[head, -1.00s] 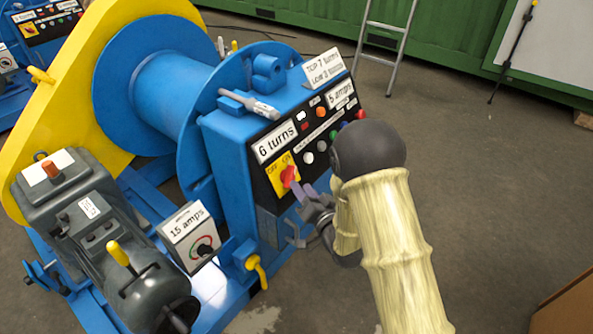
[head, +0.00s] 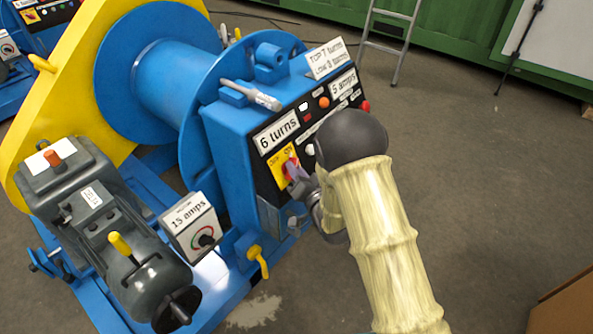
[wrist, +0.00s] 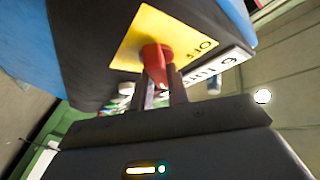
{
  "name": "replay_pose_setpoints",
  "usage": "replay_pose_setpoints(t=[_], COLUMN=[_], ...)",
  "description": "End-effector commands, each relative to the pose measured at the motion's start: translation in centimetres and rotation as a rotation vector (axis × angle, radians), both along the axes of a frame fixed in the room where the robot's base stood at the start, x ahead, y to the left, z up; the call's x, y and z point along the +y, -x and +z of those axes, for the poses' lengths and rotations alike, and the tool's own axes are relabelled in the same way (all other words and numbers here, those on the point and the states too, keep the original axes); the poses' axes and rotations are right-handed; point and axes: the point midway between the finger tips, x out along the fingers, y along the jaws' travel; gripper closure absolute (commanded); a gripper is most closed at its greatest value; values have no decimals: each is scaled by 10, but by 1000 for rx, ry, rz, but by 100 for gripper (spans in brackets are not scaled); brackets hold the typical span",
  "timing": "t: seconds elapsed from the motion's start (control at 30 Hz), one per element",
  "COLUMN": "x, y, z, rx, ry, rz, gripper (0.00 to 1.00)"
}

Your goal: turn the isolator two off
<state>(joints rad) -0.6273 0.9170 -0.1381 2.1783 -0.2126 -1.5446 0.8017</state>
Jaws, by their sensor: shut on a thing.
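The isolator is a red rotary knob (wrist: 157,64) on a yellow plate (wrist: 130,45) marked OFF, clear in the wrist view. In the head view the yellow plate (head: 278,176) sits on the black panel below the "6 turns" label, marked OFF and ON. My gripper (wrist: 160,95) is shut on the red knob, with its two dark fingers either side of it. In the head view my gripper (head: 292,173) meets the panel at the knob and mostly hides it. The knob's exact angle is hard to tell. No label in view reads "isolator two".
The blue winch housing (head: 228,135) carries the panel, with coloured buttons such as an orange one (head: 323,102) to the right. A "15 amps" box (head: 190,228) with a dial and a yellow valve handle (head: 258,260) stand lower left.

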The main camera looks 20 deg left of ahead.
Motion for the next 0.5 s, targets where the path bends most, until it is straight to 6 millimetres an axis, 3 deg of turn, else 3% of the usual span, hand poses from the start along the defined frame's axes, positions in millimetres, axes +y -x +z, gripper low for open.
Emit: replay_pose_setpoints(t=[0.5], x=[-1], y=[0], z=[-4], rx=[-118], ry=[48], rz=[64], gripper=[100])
